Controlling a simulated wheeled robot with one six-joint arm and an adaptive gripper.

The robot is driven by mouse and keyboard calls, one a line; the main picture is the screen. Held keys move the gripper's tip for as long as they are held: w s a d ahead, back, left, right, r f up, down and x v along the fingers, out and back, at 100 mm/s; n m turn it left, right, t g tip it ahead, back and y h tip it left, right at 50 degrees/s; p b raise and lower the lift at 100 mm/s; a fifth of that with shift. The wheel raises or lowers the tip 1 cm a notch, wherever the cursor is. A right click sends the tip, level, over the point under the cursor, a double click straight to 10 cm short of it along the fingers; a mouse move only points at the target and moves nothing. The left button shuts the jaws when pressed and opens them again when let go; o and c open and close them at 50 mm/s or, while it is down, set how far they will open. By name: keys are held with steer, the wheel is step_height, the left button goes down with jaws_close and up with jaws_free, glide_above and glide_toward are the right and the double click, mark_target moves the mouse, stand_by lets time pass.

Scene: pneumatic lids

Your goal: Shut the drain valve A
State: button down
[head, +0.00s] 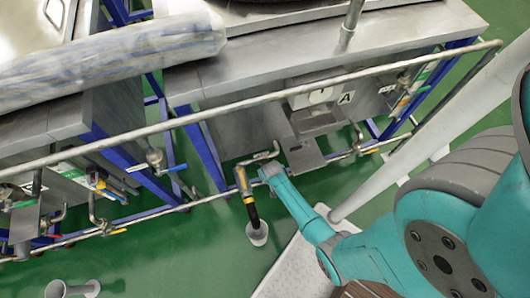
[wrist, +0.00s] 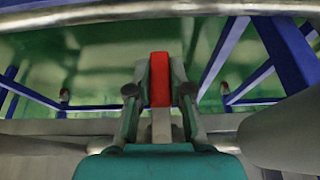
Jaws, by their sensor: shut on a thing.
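The sign with the letter A (head: 346,98) is on the front of the right-hand steel tank. Below it, to the left, a bent metal drain pipe (head: 264,155) comes out, with a brass-coloured and black outlet (head: 247,190) pointing down. My gripper (head: 268,171) is right beside this pipe and hides the valve handle in the head view. In the wrist view, my gripper (wrist: 160,92) is shut on a red handle (wrist: 160,78), which stands upright between the two fingers. I cannot tell the handle's angle to the pipe.
A white drain cup (head: 257,234) stands on the green floor under the outlet. A long metal rail (head: 245,103) crosses above the arm. Blue frame legs (head: 203,155) stand to the left. A low pipe run (head: 160,212) passes near the gripper. A pale slanted pole (head: 430,142) is at the right.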

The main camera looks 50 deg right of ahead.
steer(key=c, duration=1)
jaws_free()
steer(key=shift+c, duration=0.2)
steer(key=v, duration=1.2)
